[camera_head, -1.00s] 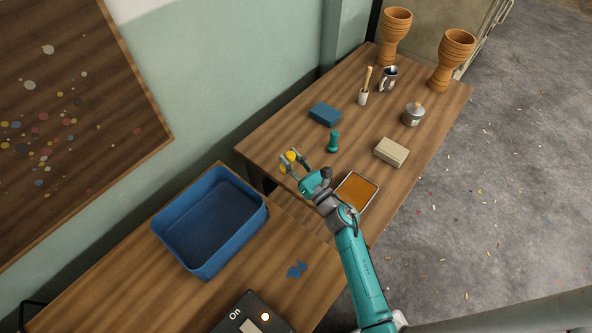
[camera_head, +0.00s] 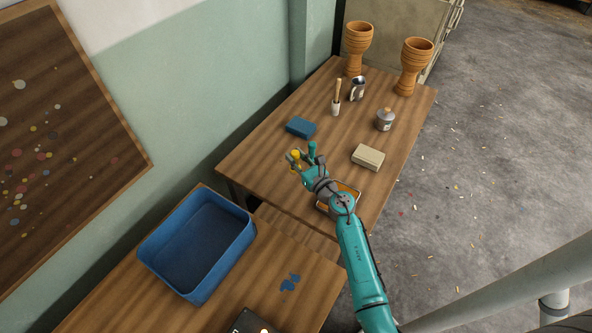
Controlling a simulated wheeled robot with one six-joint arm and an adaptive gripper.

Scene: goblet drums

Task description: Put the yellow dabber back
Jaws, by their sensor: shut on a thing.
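The yellow dabber (camera_head: 295,155) is between the fingers of my gripper (camera_head: 298,162), which is shut on it. The fingers cover part of it. The gripper shows over the left part of the far wooden table (camera_head: 262,165); its height above the top is hard to tell. A teal dabber (camera_head: 312,149) stands just right of the fingers in the picture, and I cannot tell whether they touch. A shallow tray with orange-yellow paint (camera_head: 352,190) lies on this table, largely hidden by my arm.
A blue block (camera_head: 300,127), a beige block (camera_head: 368,157), a lidded pot (camera_head: 385,119), a white cup with a stick (camera_head: 336,107), a metal jug (camera_head: 357,88) and two goblet drums (camera_head: 414,67) (camera_head: 357,48) stand farther back. A blue bin (camera_head: 197,245) sits on the near table (camera_head: 255,288).

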